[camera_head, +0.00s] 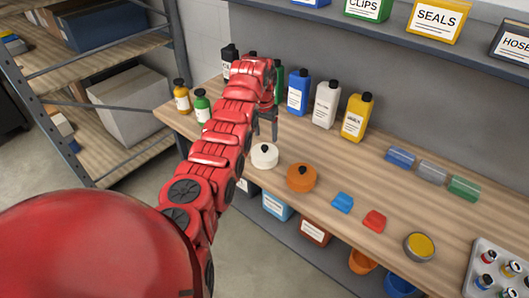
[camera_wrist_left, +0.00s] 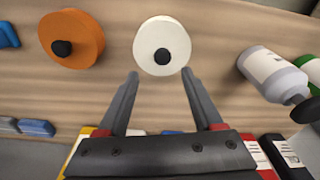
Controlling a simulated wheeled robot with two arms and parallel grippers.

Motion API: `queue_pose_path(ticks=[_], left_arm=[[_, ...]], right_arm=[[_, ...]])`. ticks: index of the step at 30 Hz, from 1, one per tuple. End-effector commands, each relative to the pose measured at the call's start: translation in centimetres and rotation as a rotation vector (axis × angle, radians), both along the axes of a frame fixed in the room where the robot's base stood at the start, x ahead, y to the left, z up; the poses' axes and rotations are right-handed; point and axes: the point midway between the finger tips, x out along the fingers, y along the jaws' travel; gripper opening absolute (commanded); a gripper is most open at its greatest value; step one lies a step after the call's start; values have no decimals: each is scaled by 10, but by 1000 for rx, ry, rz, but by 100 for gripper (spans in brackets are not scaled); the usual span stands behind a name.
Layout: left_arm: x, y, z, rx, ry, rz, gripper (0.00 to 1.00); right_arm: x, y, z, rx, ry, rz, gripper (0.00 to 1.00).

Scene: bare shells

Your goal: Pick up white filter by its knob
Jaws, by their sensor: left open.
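The white filter (camera_head: 264,156) is a round white disc with a black knob on top, standing on the wooden bench near its front edge. It also shows in the left wrist view (camera_wrist_left: 149,39), its dark knob (camera_wrist_left: 163,56) facing the camera. My left gripper (camera_head: 265,129) is above the bench just behind the filter, fingers pointing down. In the left wrist view its two fingers (camera_wrist_left: 161,76) are open and empty, with the filter beyond their tips and the knob lined up between them. My right gripper is not in view.
An orange filter (camera_head: 301,177) with a black knob stands right beside the white one. Blue (camera_head: 298,92), white (camera_head: 326,103) and yellow (camera_head: 356,117) bottles stand behind. Blue (camera_head: 343,202) and red (camera_head: 375,220) blocks lie to the right. Bare bench lies between filters and bottles.

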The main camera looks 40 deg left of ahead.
Motion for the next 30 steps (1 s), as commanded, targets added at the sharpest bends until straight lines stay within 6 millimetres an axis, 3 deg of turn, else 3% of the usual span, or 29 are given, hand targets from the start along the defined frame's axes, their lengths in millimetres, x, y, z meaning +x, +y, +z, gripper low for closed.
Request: queue_pose_path(ticks=[5,10,18,24,30], left_arm=[[-2,1,-8,-3,5,1,68],[-7,4,-29,-5,6,1,68],[-2,4,-55,-1,2,-1,68],[-2,4,-56,-1,1,-1,68],[-2,4,-56,-1,0,-1,34]], right_arm=[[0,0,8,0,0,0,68],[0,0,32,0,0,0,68],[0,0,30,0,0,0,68],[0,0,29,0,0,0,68],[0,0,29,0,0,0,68]])
